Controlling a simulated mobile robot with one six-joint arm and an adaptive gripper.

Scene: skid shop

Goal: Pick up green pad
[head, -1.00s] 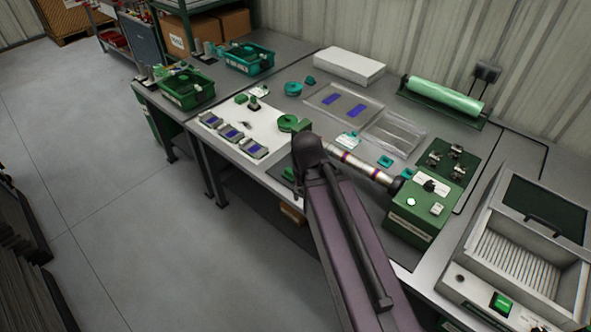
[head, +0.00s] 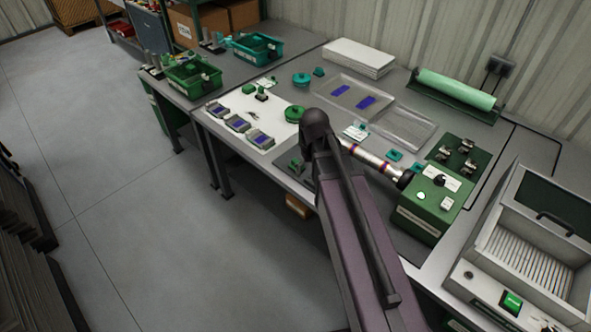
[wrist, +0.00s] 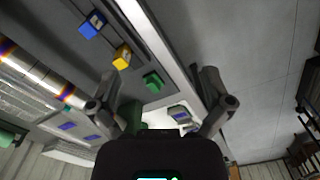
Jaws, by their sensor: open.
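A green block that looks like the green pad (wrist: 153,82) lies on the dark bench surface in the wrist view. Its line continues with a yellow block (wrist: 122,56) and a blue block (wrist: 92,24). My gripper (wrist: 158,88) is open and empty, with its two fingers apart on either side of the green pad in the picture; the gap in depth cannot be judged. In the head view, a green patch (head: 295,164) shows at the bench's front edge, partly behind my arm. My gripper is hidden there.
A green control box (head: 420,220) stands right of my arm. A white mat with several grey devices (head: 260,139) lies to the left. Clear trays (head: 405,125) and a green bin (head: 192,77) stand farther back. The floor in front is clear.

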